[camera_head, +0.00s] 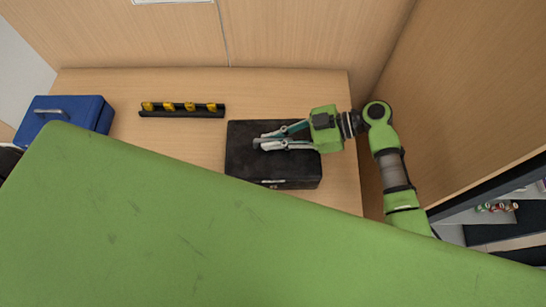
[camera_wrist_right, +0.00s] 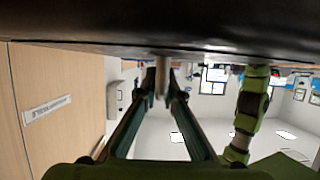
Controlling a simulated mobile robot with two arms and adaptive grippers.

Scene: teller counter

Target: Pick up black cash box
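The black cash box (camera_head: 240,165) is on the light wood counter, with its latch side toward the bottom of the head view. My right gripper (camera_head: 259,143) reaches over its lid from the right, fingers pointing left. In the right wrist view the box's dark surface (camera_wrist_right: 160,32) fills the top. The fingertips (camera_wrist_right: 161,84) close in on both sides of a grey handle-like piece (camera_wrist_right: 161,66) joined to the box. No clear gap shows between fingers and piece. Whether the box is lifted cannot be told. My left gripper is not in view.
A blue box (camera_head: 75,108) with a handle is at the counter's left. A black rack (camera_head: 182,111) with several yellow pieces lies left of and behind the cash box. Wood panels (camera_head: 290,35) rise behind and at right. My green body covers the lower head view.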

